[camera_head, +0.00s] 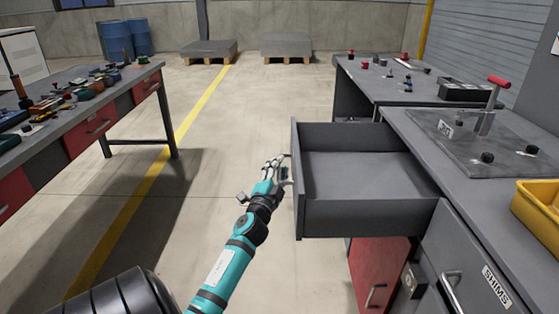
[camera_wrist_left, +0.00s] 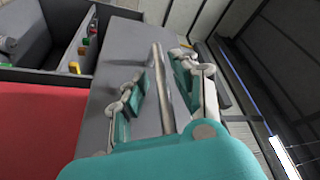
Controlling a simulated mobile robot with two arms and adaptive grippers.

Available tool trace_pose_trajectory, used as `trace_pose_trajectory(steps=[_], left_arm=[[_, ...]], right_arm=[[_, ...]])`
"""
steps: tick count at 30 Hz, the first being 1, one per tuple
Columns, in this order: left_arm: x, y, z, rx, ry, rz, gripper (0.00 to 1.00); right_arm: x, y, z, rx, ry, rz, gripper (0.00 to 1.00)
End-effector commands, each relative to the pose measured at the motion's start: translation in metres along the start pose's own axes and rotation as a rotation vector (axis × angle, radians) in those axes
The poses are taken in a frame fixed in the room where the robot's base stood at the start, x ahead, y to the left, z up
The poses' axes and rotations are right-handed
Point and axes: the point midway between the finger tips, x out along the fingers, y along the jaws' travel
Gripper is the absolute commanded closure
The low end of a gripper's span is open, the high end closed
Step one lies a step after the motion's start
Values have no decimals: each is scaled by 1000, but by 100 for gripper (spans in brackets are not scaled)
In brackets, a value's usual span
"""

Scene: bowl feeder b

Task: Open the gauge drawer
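A grey drawer (camera_head: 368,216) stands pulled far out of the right-hand bench. The visible part of its inside looks empty, and its front faces left, so any label on it is hidden in the head view. My left gripper (camera_head: 277,170) is at the outer side of that front. In the left wrist view the grey front panel (camera_wrist_left: 120,48) carries a metal bar handle (camera_wrist_left: 160,82). The fingers of my left gripper (camera_wrist_left: 160,88) stand on either side of the bar, with a gap showing, so they look open around it. My right gripper is not in view.
A closed drawer labelled SHIMS (camera_head: 470,275) is nearer on the right bench, with a red cabinet front (camera_head: 377,262) below. A yellow bin (camera_head: 540,203) and a plate with a red-handled clamp (camera_head: 487,105) stand on top. A tool-covered table (camera_head: 85,120) is left; floor between is clear.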

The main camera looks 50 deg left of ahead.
Motion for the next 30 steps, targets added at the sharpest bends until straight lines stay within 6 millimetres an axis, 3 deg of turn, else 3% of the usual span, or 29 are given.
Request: trace_pose_trajectory(steps=[11, 14, 24, 30], left_arm=[[-5, -1, 0, -1, 0, -1, 66], [-18, 0, 0, -1, 0, -1, 66], [-89, 0, 1, -3, -3, 0, 66], [-114, 0, 0, -1, -2, -1, 66]], right_arm=[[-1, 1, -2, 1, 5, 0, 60], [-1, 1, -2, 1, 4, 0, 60], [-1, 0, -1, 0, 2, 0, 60], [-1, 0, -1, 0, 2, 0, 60]])
